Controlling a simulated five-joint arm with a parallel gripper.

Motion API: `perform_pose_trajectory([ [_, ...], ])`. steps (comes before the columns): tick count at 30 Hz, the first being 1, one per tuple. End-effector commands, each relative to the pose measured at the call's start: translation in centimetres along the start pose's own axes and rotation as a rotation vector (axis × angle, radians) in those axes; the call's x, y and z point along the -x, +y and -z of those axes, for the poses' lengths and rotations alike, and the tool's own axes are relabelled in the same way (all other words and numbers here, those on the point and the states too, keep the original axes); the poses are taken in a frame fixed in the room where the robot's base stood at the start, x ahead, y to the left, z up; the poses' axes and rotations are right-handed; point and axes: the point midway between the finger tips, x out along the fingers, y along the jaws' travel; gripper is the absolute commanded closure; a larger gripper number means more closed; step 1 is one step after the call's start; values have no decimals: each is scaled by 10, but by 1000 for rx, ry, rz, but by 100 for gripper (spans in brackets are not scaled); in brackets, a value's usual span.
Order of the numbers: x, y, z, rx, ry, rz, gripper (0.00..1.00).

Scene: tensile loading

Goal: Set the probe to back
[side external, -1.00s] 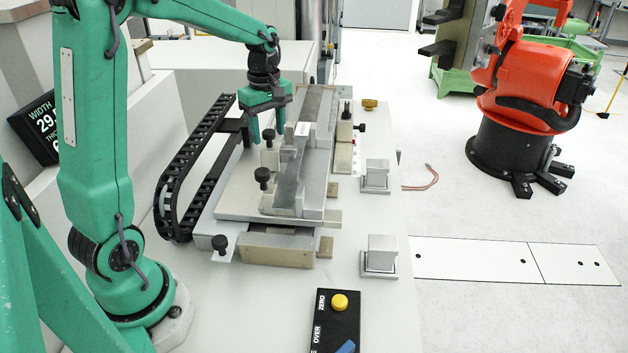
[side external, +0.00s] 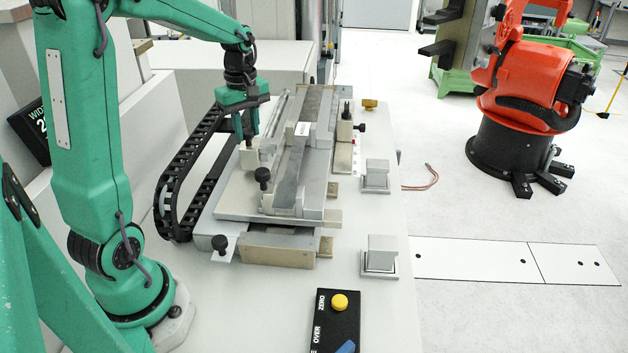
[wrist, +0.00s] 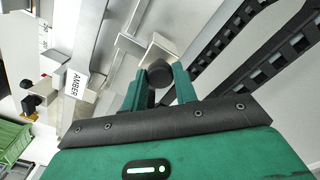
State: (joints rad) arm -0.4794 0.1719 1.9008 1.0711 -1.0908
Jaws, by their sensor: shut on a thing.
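My green gripper (side external: 246,138) is shut on the black knob of a small pale block (side external: 250,160), which looks like the probe. In the wrist view the dark round knob (wrist: 159,73) sits between the two green fingers, with the pale block (wrist: 160,47) just beyond it. In the side view the fingers largely hide the knob. The block stands on the left of the metal fixture, with a gap between it and the long grey bar (side external: 291,170). The bar carries a white label, which reads AMBER in the wrist view (wrist: 74,82).
A second black knob (side external: 262,175) stands nearer on the fixture. A black cable chain (side external: 180,180) curves along the left. Two metal blocks (side external: 376,175) (side external: 380,254) and a control box with a yellow button (side external: 340,302) are on the table. A red robot (side external: 525,100) stands at right.

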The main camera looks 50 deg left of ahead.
Motion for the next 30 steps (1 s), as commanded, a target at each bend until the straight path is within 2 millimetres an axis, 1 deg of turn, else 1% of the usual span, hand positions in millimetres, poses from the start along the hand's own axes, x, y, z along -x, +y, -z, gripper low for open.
perform_pose_trajectory([
  [1, 1, -5, 7, 7, 2, -4, 100],
  [3, 1, -11, 13, 5, 2, -4, 100],
  [6, 1, -16, 17, 3, 3, -5, 100],
  [15, 2, -18, 19, 6, 2, -3, 100],
  [16, 2, -18, 19, 6, 1, -3, 70],
  [19, 1, -18, 19, 6, 1, -2, 50],
  [30, 2, -17, 17, 2, 1, -2, 50],
])
